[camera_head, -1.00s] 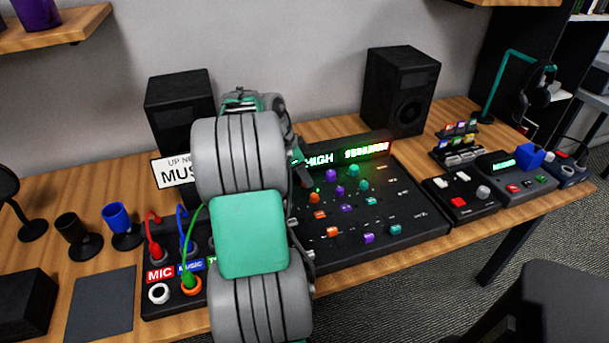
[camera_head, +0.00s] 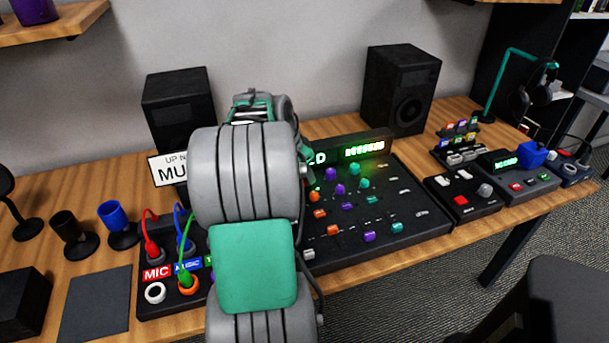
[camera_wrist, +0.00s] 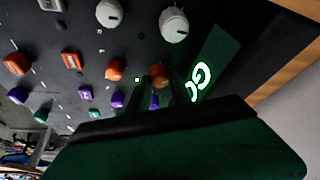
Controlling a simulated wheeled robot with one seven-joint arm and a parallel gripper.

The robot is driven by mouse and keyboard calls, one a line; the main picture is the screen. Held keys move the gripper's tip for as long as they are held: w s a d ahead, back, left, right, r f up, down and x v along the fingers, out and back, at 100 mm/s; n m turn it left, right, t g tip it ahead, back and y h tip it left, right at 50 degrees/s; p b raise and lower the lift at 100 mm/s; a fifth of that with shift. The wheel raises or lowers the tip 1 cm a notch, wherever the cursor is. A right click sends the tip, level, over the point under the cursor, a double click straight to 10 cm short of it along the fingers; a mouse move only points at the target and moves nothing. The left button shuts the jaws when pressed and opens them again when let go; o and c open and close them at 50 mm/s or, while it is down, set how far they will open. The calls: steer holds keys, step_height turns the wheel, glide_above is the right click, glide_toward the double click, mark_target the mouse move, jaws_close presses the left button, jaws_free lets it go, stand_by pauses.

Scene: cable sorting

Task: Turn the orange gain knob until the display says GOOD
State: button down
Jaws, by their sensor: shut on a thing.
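The orange gain knob (camera_wrist: 160,72) shows in the wrist view between the two dark fingers of my gripper (camera_wrist: 158,90), which is shut on it. In the head view my arm hides the knob and the fingers. The mixer's display (camera_head: 319,158) is partly covered by my arm there; only green letters ending in "D" show. In the wrist view the display (camera_wrist: 199,80) shows green letters beginning with "G", the rest hidden by my gripper.
The mixer panel (camera_head: 408,212) has other orange, purple and teal knobs close by. White knobs (camera_wrist: 174,25) stand near the gripped knob. A cable box with a red cable (camera_head: 150,235) is left of my arm. Speakers (camera_head: 400,90) stand behind.

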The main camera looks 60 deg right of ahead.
steer(key=c, duration=1.5)
jaws_free()
steer(key=shift+o, duration=0.2)
steer(key=p+v, duration=0.1)
steer(key=v, duration=0.6)
steer(key=shift+r, duration=0.35)
steer(key=shift+a, duration=0.15)
